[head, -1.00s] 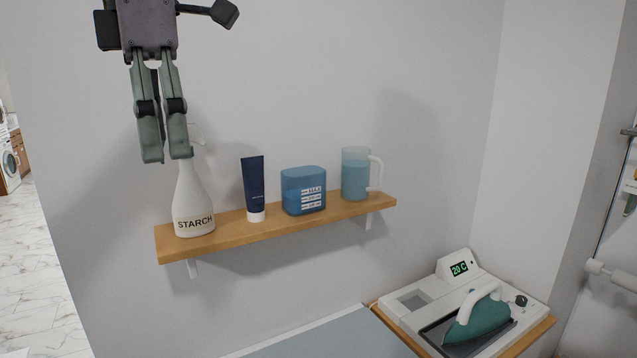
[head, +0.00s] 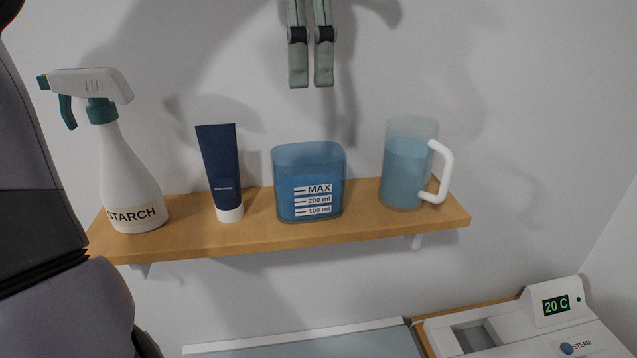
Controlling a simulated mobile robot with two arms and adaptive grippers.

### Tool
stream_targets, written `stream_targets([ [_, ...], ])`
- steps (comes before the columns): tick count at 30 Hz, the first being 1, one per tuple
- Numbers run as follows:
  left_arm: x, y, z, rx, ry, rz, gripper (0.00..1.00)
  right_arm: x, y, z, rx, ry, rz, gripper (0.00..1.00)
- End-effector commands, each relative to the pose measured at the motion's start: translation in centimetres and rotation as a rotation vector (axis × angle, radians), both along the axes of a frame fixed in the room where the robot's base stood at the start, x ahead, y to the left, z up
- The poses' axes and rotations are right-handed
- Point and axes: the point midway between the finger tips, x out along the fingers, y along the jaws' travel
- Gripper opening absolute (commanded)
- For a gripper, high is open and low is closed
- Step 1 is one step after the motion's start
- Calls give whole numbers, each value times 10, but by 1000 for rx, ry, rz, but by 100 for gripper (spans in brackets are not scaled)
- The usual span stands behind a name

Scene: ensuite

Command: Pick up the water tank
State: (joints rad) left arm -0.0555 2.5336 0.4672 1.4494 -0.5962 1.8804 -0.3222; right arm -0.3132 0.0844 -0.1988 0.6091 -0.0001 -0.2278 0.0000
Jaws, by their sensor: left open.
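The water tank (head: 309,165) is a translucent blue, rounded box with MAX, 200 ml and 100 ml marks on its front. It stands upright near the middle of the wooden wall shelf (head: 330,229). My left gripper (head: 311,84) hangs from the top edge in the head view, fingers pointing down. It is above the tank in the picture, open with a narrow gap, empty and apart from it. My right gripper is not in view.
A dark blue tube (head: 220,165) stands left of the tank, and a starch spray bottle (head: 125,185) is farther left. A blue jug (head: 405,170) with a white handle stands to the right. Below right is a white steam unit (head: 495,325) reading 20 C.

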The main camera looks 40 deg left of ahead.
Motion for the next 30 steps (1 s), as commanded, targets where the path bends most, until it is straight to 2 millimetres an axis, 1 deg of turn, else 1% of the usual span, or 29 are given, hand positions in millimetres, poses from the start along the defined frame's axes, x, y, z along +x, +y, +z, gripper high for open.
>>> stream_targets([
  [1,-1,0,-10,-2,4,-2,82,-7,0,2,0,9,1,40],
  [2,-1,0,-15,-3,3,-2,82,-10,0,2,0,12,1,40],
  [5,-1,0,-34,-1,4,-2,82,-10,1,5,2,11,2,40],
  [8,-1,0,-53,-1,5,-2,82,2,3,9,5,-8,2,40],
  [12,-1,0,-76,-2,4,-2,82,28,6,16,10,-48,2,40],
  [16,0,0,-89,-1,2,0,82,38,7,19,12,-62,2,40],
  [20,0,-1,-95,-1,2,0,82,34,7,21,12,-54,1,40],
  [23,-1,-2,-103,-1,4,-1,82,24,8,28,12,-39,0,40],
  [27,-2,-5,-121,-2,4,-2,82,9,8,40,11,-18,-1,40],
  [30,-1,-4,-136,-1,4,0,82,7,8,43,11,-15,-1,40],
])
